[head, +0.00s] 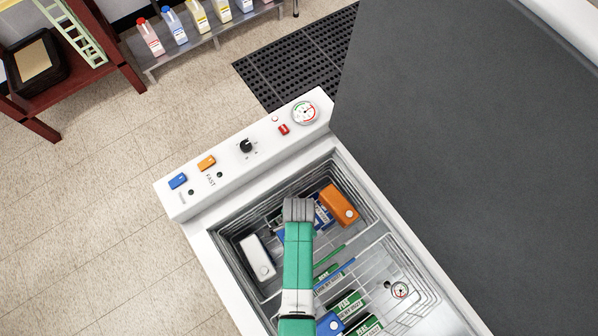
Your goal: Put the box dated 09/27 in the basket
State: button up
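In the head view, an open chest freezer holds wire basket work (372,243) with several boxes. A white box (257,258) lies at the left and an orange box (340,205) at the upper right. A blue and white box (323,217) lies partly under my arm. Green boxes labelled with peas (349,304) and a blue box (329,325) are nearer the bottom. No date is readable, so I cannot tell which box is dated 09/27. My gripper (298,210) is over the upper boxes; its fingers are hidden, and no held box shows.
The freezer's white control ledge (228,160) has knobs and a gauge. A large dark lid panel (470,130) stands at the right. A round dial (400,290) sits inside the freezer.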

jog(key=shift+f, duration=0.3)
jog(key=shift+f, duration=0.2)
jog(key=o, duration=1.3)
notch_tip(320, 180, up, 12)
jog(key=p, duration=0.3)
jog(key=shift+r, duration=0.2)
